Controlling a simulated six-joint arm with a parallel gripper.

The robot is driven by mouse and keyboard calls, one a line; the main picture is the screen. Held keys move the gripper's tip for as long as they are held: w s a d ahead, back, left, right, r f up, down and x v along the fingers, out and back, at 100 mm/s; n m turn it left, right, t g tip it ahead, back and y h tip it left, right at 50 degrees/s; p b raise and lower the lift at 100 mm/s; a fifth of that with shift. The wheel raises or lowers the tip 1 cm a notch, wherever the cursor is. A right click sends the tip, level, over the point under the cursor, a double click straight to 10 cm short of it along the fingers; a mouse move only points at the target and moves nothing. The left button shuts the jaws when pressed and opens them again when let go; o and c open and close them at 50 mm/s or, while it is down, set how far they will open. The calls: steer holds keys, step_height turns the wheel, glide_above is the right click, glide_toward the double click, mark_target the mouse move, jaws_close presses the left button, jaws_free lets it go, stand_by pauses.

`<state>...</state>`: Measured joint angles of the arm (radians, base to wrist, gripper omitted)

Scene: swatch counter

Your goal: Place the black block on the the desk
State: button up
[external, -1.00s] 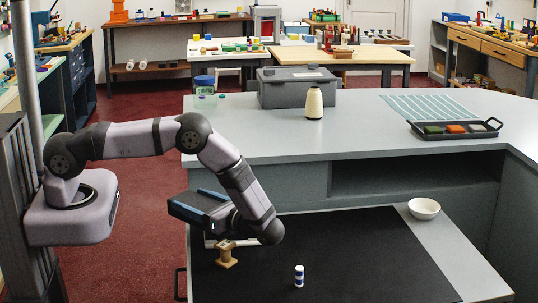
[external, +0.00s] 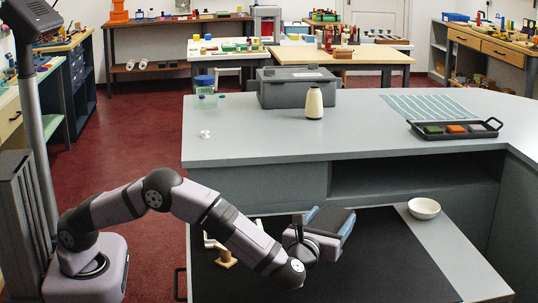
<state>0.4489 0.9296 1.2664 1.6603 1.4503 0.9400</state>
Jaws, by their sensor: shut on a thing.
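My gripper (external: 334,226) is the dark, blue-edged end of my arm, above the middle of the black mat (external: 395,265) on the lower desk (external: 462,262).
A wooden piece (external: 225,257) stands left on the mat, close to my forearm. A white bowl (external: 424,208) is at the desk's right. The raised counter (external: 260,140) behind holds a grey toolbox (external: 290,93), a cream bottle (external: 314,104) and a black tray (external: 470,134) with several coloured blocks.

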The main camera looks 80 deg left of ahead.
steer(key=w+d+r+m+t+h+b, duration=0.1)
steer(key=d+m+t+h+b, duration=0.15)
steer(key=d, duration=0.25)
steer(key=w+d+r+m+t+h+b, duration=0.1)
steer(key=w+d+r+t+b, duration=0.15)
steer(key=d, duration=0.25)
steer(key=shift+g, duration=0.5)
steer(key=shift+s+f+b, duration=0.15)
steer(key=shift+f+b, duration=0.15)
steer(key=shift+f, duration=1.5)
steer(key=shift+s+f+b, duration=0.15)
steer(key=shift+f+b, duration=0.15)
steer(key=shift+f, duration=1.5)
steer(key=shift+s+f+b, duration=0.15)
steer(key=shift+f+b, duration=0.15)
steer(key=shift+f, duration=1.5)
steer(key=o, duration=1.1)
steer(key=shift+c, duration=0.2)
steer(key=shift+s+d, duration=0.1)
steer(key=v, duration=1.2)
steer(key=shift+r, duration=0.1)
